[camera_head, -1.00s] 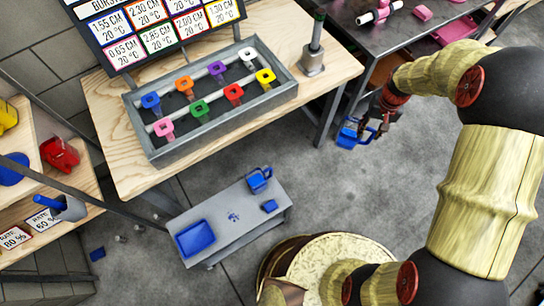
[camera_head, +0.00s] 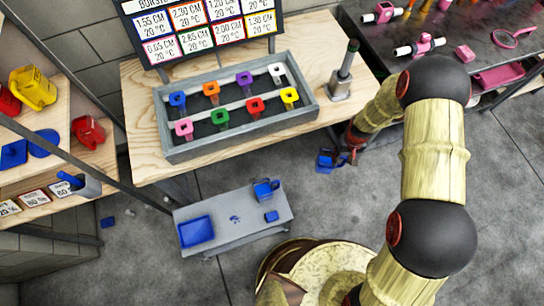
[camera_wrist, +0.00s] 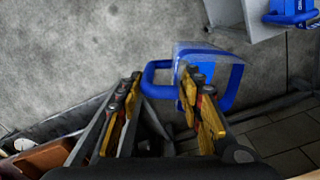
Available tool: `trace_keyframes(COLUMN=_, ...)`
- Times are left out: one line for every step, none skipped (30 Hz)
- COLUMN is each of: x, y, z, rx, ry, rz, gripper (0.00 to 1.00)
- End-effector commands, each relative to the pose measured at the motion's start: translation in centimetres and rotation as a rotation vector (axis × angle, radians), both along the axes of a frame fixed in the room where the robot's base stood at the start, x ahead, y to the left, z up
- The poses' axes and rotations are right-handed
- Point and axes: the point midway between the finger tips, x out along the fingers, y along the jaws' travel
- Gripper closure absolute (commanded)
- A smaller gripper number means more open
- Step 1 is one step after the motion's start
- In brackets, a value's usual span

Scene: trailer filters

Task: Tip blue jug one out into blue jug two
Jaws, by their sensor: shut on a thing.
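One blue jug (camera_head: 327,160) hangs in the air over the floor, to the right of the low grey table (camera_head: 240,231). My gripper (camera_head: 349,153) is shut on it. In the wrist view the jug (camera_wrist: 215,82) is at the fingers, with its handle between the two fingers (camera_wrist: 160,82); its inside cannot be seen well. Another blue jug (camera_head: 265,190) stands upright on the back right of the low table. Part of it shows at the top right of the wrist view (camera_wrist: 290,8). The two jugs are apart.
A blue tray (camera_head: 196,231) and a small blue block (camera_head: 271,216) share the low table. Behind is a wooden bench (camera_head: 145,125) with a grey rack (camera_head: 190,150) of coloured pieces. The floor between held jug and table is clear.

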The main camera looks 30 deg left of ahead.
Motion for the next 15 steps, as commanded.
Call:
trace_keyframes(x=-0.7, y=0.9, z=-0.7, rx=-0.002, ry=0.004, rz=0.028, gripper=1.00)
trace_keyframes(x=-1.1, y=1.4, z=-1.2, rx=-0.002, ry=0.005, rz=0.043, gripper=1.00)
trace_keyframes(x=-1.5, y=2.0, z=-1.8, rx=-0.002, ry=0.004, rz=0.062, gripper=1.00)
trace_keyframes(x=-1.9, y=2.4, z=-2.2, rx=-0.002, ry=0.004, rz=0.077, gripper=1.00)
trace_keyframes(x=-2.2, y=2.8, z=-2.7, rx=-0.002, ry=0.004, rz=0.091, gripper=1.00)
trace_keyframes(x=-2.7, y=3.4, z=-3.3, rx=-0.002, ry=0.004, rz=0.111, gripper=1.00)
trace_keyframes(x=-3.1, y=3.9, z=-3.8, rx=-0.002, ry=0.003, rz=0.125, gripper=1.00)
trace_keyframes(x=-3.5, y=4.2, z=-4.2, rx=-0.002, ry=0.004, rz=0.138, gripper=1.00)
trace_keyframes(x=-4.1, y=4.8, z=-4.8, rx=-0.002, ry=0.004, rz=0.157, gripper=1.00)
trace_keyframes(x=-4.4, y=5.1, z=-5.2, rx=-0.003, ry=0.003, rz=0.169, gripper=1.00)
trace_keyframes(x=-4.9, y=5.4, z=-5.6, rx=-0.003, ry=0.004, rz=0.181, gripper=1.00)
trace_keyframes(x=-5.3, y=5.9, z=-6.1, rx=-0.003, ry=0.003, rz=0.197, gripper=1.00)
trace_keyframes(x=-5.6, y=6.1, z=-6.4, rx=-0.003, ry=0.003, rz=0.206, gripper=1.00)
trace_keyframes(x=-6.0, y=6.4, z=-6.7, rx=-0.003, ry=0.003, rz=0.217, gripper=1.00)
trace_keyframes(x=-6.4, y=6.7, z=-7.1, rx=-0.003, ry=0.002, rz=0.229, gripper=1.00)
